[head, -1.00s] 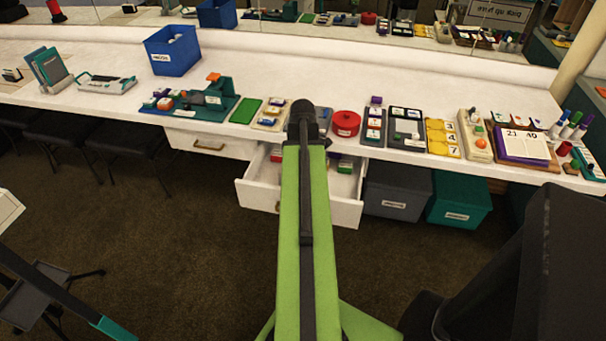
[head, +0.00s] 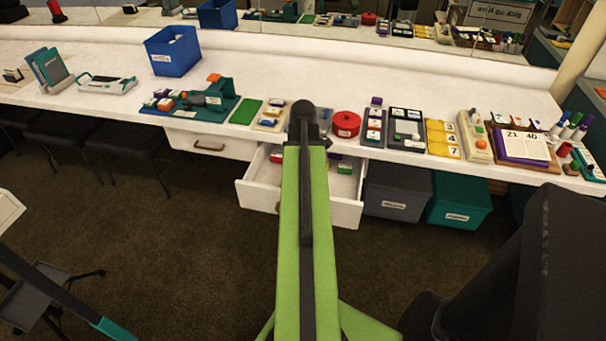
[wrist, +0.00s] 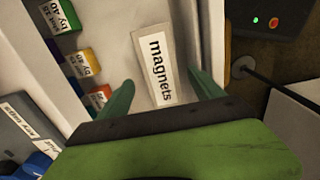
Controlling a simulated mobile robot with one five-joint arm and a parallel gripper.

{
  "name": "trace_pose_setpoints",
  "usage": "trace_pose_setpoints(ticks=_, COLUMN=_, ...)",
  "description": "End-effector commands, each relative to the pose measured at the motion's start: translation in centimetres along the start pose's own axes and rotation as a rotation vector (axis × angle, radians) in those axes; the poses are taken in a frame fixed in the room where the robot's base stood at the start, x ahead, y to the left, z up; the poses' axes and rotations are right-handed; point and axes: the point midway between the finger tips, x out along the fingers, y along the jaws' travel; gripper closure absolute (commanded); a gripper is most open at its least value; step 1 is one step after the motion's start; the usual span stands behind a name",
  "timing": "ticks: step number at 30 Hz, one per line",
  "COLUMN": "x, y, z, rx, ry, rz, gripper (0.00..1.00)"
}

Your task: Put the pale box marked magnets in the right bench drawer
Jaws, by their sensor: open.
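The pale box marked magnets (wrist: 157,65) shows in the wrist view, lying label up on the pale drawer floor. My gripper (wrist: 163,92) is open, with one green finger on each side of the box and a small gap to each. In the head view the right bench drawer (head: 258,193) is pulled out under the bench. My arm covers its middle there and hides the magnets box and my fingertips. Several small coloured labelled boxes (wrist: 83,62) sit on the left side of the drawer in the wrist view.
The left drawer (head: 208,146) is shut. A grey bin (head: 397,190) and a teal bin (head: 459,198) stand right of the open drawer. The bench top (head: 300,60) carries game sets along its front edge. A dark unit with small lights (wrist: 268,18) shows beyond the drawer wall.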

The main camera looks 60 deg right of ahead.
Motion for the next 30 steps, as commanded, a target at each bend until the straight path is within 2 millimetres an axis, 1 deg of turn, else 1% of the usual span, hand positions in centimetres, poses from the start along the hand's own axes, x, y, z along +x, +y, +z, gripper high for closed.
trace_pose_setpoints(ticks=1, x=-1.3, y=0.0, z=0.0, rx=0.0, ry=0.0, rz=0.0, gripper=0.24)
trace_pose_setpoints(ticks=5, x=-3.9, y=0.0, z=0.0, rx=0.001, ry=0.0, rz=0.0, gripper=0.24)
trace_pose_setpoints(ticks=12, x=-9.5, y=0.0, z=0.1, rx=0.001, ry=0.0, rz=0.0, gripper=0.24)
trace_pose_setpoints(ticks=15, x=-11.4, y=0.0, z=0.1, rx=0.001, ry=0.0, rz=0.0, gripper=0.24)
trace_pose_setpoints(ticks=19, x=-12.5, y=0.0, z=0.1, rx=0.001, ry=0.0, rz=0.0, gripper=0.24)
trace_pose_setpoints(ticks=28, x=-12.3, y=0.0, z=0.1, rx=0.002, ry=0.0, rz=0.0, gripper=0.24)
trace_pose_setpoints(ticks=30, x=-12.3, y=-0.1, z=-0.2, rx=0.002, ry=0.0, rz=0.0, gripper=0.24)
